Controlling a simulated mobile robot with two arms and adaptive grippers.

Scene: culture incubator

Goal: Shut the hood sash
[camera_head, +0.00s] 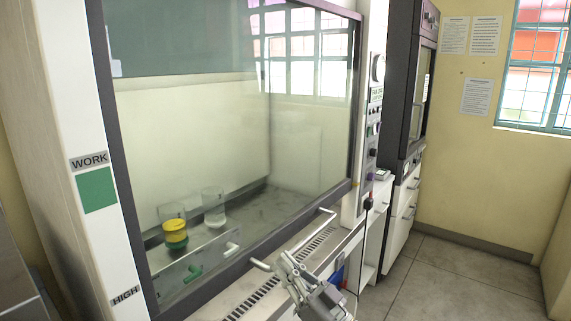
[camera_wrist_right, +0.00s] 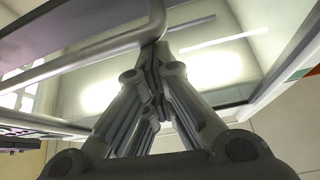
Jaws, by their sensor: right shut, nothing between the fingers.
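The hood sash (camera_head: 225,130) is a large clear pane in a dark frame, tilted in the head view. Its lower edge (camera_head: 235,265) runs low across the hood front, beside the work ledge; I cannot tell how large the gap beneath it is. A pale bar handle (camera_head: 317,228) stands out from the lower edge. My right gripper (camera_head: 283,259) is shut and empty, with its fingertips right at the handle. In the right wrist view the closed fingertips (camera_wrist_right: 158,52) meet the handle bar (camera_wrist_right: 100,47); firm contact is unclear. My left gripper is not in view.
Behind the glass stand a yellow-green container (camera_head: 175,235) and a clear beaker (camera_head: 213,205). A slotted ledge (camera_head: 325,238) runs along the hood front. Controls (camera_head: 374,125) line the right post. White drawers (camera_head: 402,215) stand farther right. The floor (camera_head: 460,275) there is clear.

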